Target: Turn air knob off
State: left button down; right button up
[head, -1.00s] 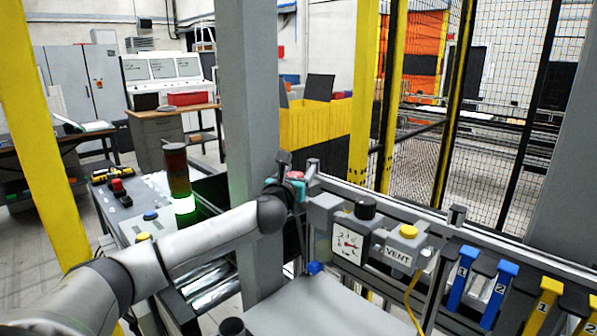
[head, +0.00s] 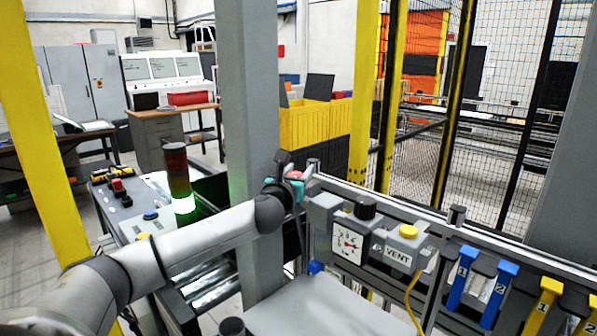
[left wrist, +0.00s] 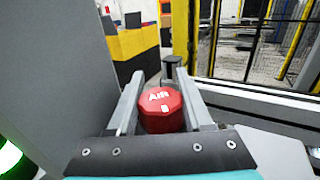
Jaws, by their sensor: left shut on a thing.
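The red air knob (left wrist: 162,109) carries white "AIR" lettering and a small white mark in the left wrist view. The lettering sits slightly tilted. My left gripper (left wrist: 162,76) has one grey finger on each side of the knob and is shut on it. In the head view the left gripper (head: 288,184) is at the rail beside the grey post, and only a small red patch of the knob (head: 296,175) shows past it. My right gripper is not in view.
A grey post (head: 252,100) stands close to the left wrist. Right of it on the rail are a pressure gauge (head: 348,243) and a yellow button on the VENT box (head: 398,258), then blue and yellow levers. A lit stack light (head: 180,180) stands left.

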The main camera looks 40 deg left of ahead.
pick_arm(q)
jog(key=shift+h, duration=0.3)
jog(key=shift+d+m+t+h, duration=0.1)
jog(key=shift+m+t+h, duration=0.4)
jog(key=shift+m+h, duration=0.35)
jog(key=shift+w+d+m+h, duration=0.1)
jog(key=shift+d+m+h, duration=0.05)
jog(key=shift+m+h, duration=0.65)
jog(key=h, duration=0.1)
jog(key=m+h+b, duration=0.1)
jog(key=h, duration=0.1)
jog(key=m+h+b, duration=0.1)
jog(key=shift+d+t+h, duration=0.25)
jog(key=shift+d+t, duration=0.05)
jog(key=shift+d, duration=0.05)
jog(key=shift+d+m+h+b, duration=0.25)
jog(key=shift+m+h+b, duration=0.35)
jog(key=shift+m+h, duration=0.6)
jog(key=shift+r+h, duration=0.1)
jog(key=shift+h, duration=0.2)
jog(key=c, duration=0.6)
grip_release()
